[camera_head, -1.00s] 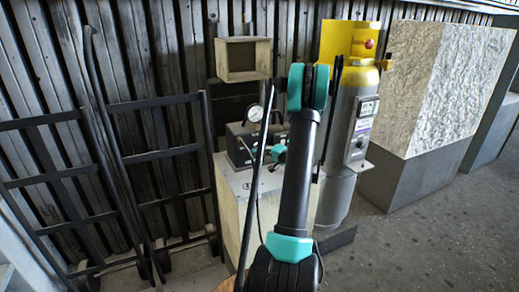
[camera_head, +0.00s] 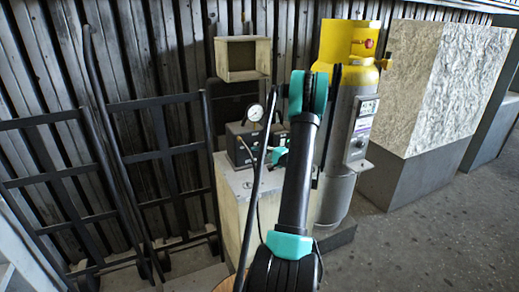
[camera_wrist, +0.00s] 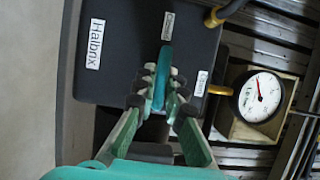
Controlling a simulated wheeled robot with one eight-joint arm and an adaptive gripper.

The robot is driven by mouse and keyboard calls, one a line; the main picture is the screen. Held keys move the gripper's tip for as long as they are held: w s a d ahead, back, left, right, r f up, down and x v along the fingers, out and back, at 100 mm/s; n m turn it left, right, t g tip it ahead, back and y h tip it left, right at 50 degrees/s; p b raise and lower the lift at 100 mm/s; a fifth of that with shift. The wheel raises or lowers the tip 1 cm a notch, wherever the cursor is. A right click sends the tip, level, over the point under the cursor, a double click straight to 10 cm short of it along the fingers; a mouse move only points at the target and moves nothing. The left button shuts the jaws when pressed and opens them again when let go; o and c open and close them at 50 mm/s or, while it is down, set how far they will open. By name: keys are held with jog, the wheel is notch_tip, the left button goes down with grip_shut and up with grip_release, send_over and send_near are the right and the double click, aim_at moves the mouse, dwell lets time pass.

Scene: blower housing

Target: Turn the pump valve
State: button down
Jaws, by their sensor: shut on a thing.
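The pump (camera_head: 238,150) is a dark box on a pale cabinet in the head view. In the wrist view its dark face (camera_wrist: 118,75) carries a "Halbnix" label. The teal valve handle (camera_wrist: 164,62) stands out from that face, its upper end close to a label that seems to read "Closed" (camera_wrist: 168,25). Another label, seemingly "Open" (camera_wrist: 202,83), lies to the right. My gripper (camera_wrist: 161,92) is shut on the handle, with a finger on each side. In the head view my arm partly hides the pump, and the handle is hard to make out.
A white-faced gauge (camera_wrist: 262,97) is right of the pump in the wrist view. Yellow pipe fittings (camera_wrist: 218,90) sit close to the gripper. A yellow-topped cylinder (camera_head: 345,90) stands behind my arm. Black hand trucks (camera_head: 150,155) lean at the left.

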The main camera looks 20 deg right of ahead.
aim_at(259, 130)
jog(key=c, duration=1.6)
grip_release()
jog(key=o, duration=1.1)
jog(key=r, duration=0.5)
jog(key=w+r, duration=0.1)
jog(key=r, duration=0.2)
jog(key=shift+d, duration=0.15)
jog(key=shift+c, duration=0.2)
jog(key=shift+r, duration=0.35)
jog(key=shift+s+d+r, duration=0.15)
jog(key=shift+s+r, duration=0.05)
jog(key=shift+r, duration=0.15)
jog(key=shift+s+r, duration=0.55)
jog(key=shift+r, duration=0.05)
jog(key=c, duration=0.3)
jog(key=shift+w+f, duration=0.2)
jog(key=shift+f, duration=0.1)
jog(key=c, duration=0.7)
